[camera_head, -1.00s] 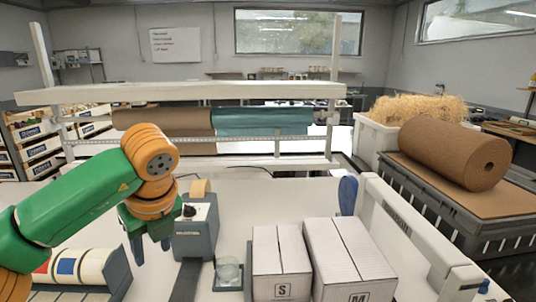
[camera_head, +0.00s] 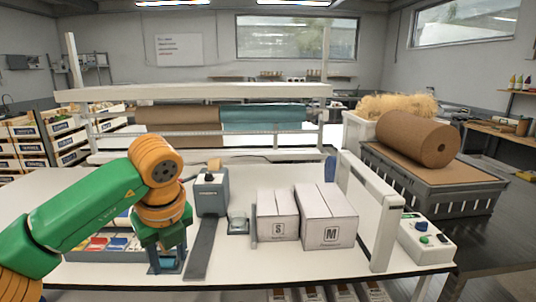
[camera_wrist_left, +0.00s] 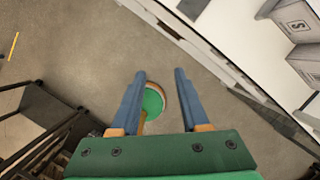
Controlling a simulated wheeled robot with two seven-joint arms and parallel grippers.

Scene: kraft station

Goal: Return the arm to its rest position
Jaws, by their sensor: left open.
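My left arm, green with orange joints, comes in from the left in the head view. Its left gripper (camera_head: 167,264) points down at the table's front edge, in front of the grey dispenser. In the left wrist view the two blue fingers (camera_wrist_left: 162,82) are apart with nothing held between them. Below them is grey floor, with a round green thing showing between the fingers; I cannot tell what it is. My right arm and right gripper are not in view.
The white table (camera_head: 290,262) carries a grey dispenser (camera_head: 212,195), a box marked S (camera_head: 278,229), a box marked M (camera_head: 332,233) and a control box (camera_head: 426,239). A brown roll (camera_head: 418,138) rests on a grey crate at right.

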